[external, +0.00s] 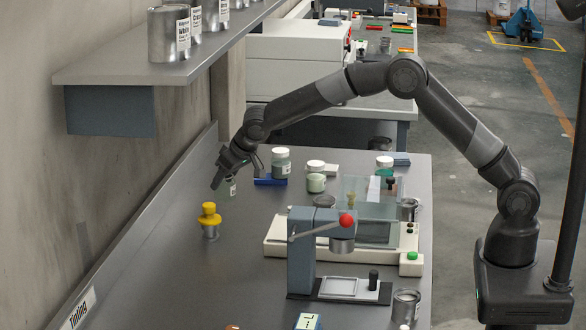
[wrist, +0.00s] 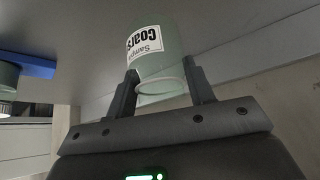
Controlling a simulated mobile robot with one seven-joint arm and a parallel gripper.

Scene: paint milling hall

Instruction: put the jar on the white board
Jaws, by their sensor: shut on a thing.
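The jar (wrist: 165,55) is pale green with a white label reading "Sample" and "Coars…", and it appears upside down in the wrist view. My gripper (wrist: 163,88) has one finger on each side of it and is shut on it. In the external view my gripper (external: 229,178) is at the left, over the bench near the wall, with the jar (external: 233,188) small and partly hidden beneath it. The gap between jar and bench is hard to judge. The white board (external: 332,170) appears to lie right of the blue board, partly hidden behind a green jar.
A green jar (external: 316,183) with a pale lid and another jar (external: 281,163) by the blue board (external: 268,180) stand near the boards. A yellow-topped piece (external: 209,214) and a red-knobbed press (external: 302,250) stand nearer. A shelf (external: 150,70) with cans overhangs the left.

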